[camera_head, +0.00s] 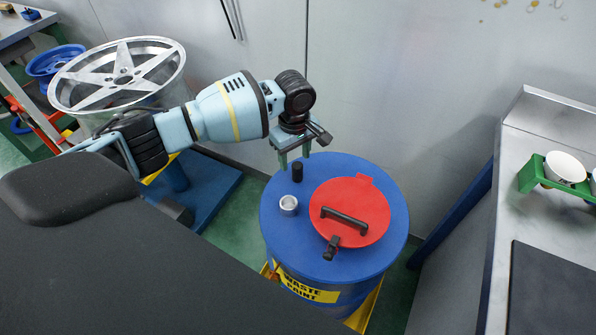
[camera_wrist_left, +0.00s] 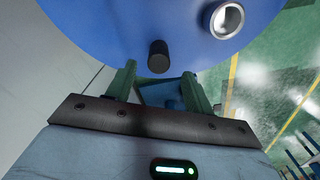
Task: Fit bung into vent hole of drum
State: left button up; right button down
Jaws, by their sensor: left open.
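The bung (camera_head: 297,172), a small black cylinder, stands upright on the blue top of the drum (camera_head: 283,235), near its far left edge. The vent hole (camera_head: 289,204) is a raised silver ring close by, nearer the front. My left gripper (camera_head: 294,154) is open and empty, fingers pointing down, just behind the bung. In the left wrist view the bung (camera_wrist_left: 158,57) lies just beyond the gap between the two green fingers of this gripper (camera_wrist_left: 158,88), and the silver ring (camera_wrist_left: 226,19) is farther up and right. My right gripper is not in view.
A red lid (camera_head: 365,205) with a black handle covers the right part of the drum top. A steel bench (camera_head: 540,215) stands at the right, with a green holder (camera_head: 528,176). A large spoked wheel (camera_head: 120,75) is at the left.

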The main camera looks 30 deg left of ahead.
aim_at(298, 166)
pick_arm(q)
jog(key=shift+f, duration=0.25)
jog(key=shift+d+f, duration=0.15)
jog(key=shift+f, duration=0.25)
jog(key=f, duration=0.2)
jog(key=f+b, duration=0.1)
jog(key=f, duration=0.1)
jog(key=shift+d+f, duration=0.1)
jog(key=shift+d, duration=0.2)
jog(key=c, duration=1.1)
jog(key=shift+o, duration=0.2)
